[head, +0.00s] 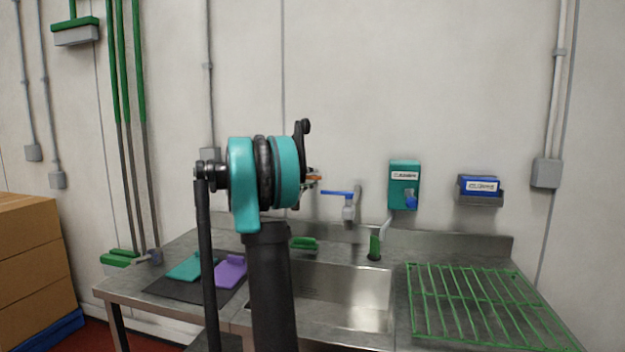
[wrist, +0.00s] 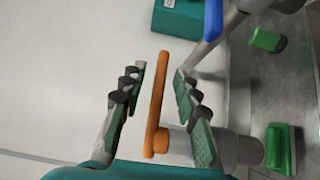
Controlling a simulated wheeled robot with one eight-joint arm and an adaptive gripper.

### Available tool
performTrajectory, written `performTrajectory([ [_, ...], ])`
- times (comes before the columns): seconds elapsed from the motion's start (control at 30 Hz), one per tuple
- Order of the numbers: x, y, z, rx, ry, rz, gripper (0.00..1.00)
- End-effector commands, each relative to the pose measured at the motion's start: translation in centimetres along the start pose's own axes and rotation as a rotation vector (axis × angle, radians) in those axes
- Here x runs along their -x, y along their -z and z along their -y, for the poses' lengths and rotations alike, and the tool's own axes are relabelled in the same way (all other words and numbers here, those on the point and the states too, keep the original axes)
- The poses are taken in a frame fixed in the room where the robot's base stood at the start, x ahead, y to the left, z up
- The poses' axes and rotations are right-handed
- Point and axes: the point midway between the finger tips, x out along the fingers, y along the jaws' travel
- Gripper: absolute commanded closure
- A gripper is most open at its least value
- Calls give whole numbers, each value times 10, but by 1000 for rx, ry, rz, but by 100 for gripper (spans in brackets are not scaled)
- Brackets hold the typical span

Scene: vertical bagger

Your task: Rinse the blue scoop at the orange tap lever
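The orange tap lever (wrist: 155,105) stands between the two fingers of my gripper (wrist: 160,78) in the wrist view. The gripper is open, with a gap on the left of the lever and a narrower one on the right; I cannot tell whether either finger touches it. In the head view my arm hides most of the orange lever (head: 314,178) and my gripper. No blue scoop is clearly seen; a small blue-grey object (head: 153,256) with a pale handle lies at the counter's left edge, and I cannot tell what it is.
A blue tap lever (head: 337,193) is right of the orange one, above the steel sink (head: 345,292). A green rack (head: 480,300) lies right. Teal (head: 186,267) and purple (head: 231,271) tools lie on a dark mat. A green brush (wrist: 280,148) lies near my gripper. A teal dispenser (head: 404,185) hangs behind.

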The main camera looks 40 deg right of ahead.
Motion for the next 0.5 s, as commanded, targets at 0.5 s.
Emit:
performTrajectory([
  [0.5,-12,0,0,0,0,0,75],
])
